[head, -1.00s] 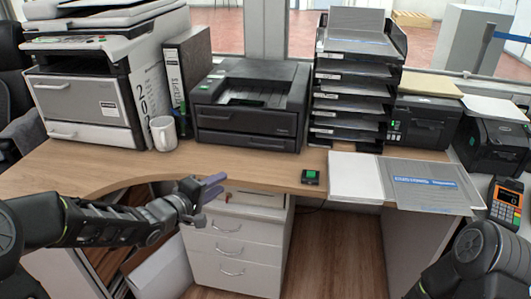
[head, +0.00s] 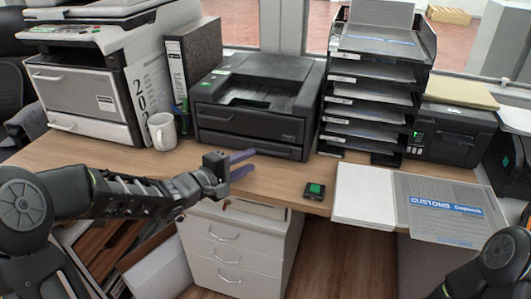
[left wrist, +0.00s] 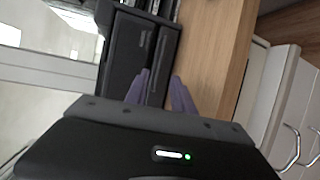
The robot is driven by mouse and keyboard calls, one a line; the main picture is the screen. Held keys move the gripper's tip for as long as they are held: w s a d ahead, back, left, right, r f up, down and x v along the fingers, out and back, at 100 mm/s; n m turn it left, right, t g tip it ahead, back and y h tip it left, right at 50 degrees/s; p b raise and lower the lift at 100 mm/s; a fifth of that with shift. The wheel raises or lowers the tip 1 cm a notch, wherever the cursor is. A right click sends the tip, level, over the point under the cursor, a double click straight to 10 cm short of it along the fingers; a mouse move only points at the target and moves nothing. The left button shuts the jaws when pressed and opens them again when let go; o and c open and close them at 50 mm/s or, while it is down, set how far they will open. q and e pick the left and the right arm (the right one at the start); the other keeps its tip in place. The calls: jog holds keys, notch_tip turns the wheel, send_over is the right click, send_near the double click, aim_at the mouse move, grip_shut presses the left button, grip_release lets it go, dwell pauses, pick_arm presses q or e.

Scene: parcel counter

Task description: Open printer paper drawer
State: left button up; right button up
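The black printer (head: 258,100) stands on the wooden counter, and its paper drawer (head: 250,147) is the low front panel, which looks closed. The printer also shows turned sideways in the left wrist view (left wrist: 128,50), with the drawer front (left wrist: 160,65) beyond the fingers. My left gripper (head: 243,165) is open and empty, its two purple fingers apart, just in front of the drawer's left part. The same fingers show in the left wrist view (left wrist: 160,90) with a gap between them. Contact with the drawer cannot be made out. My right gripper is out of view; only part of that arm shows.
A white mug (head: 162,131) and a binder (head: 193,62) stand left of the printer. A tray stack (head: 372,85) stands close on its right. A small green-topped device (head: 315,189) and papers (head: 364,195) lie near the counter's front edge. White drawers (head: 232,250) stand below.

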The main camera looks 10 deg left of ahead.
aim_at(267, 152)
pick_arm(q)
jog(key=b+x, duration=0.2)
jog(key=x, duration=0.4)
jog(key=shift+w+d+f, duration=0.1)
jog(key=shift+w+d, duration=0.05)
jog(key=shift+w, duration=0.15)
jog(key=shift+w+d, duration=0.2)
jog(key=shift+w, duration=0.25)
grip_shut()
dwell(0.8)
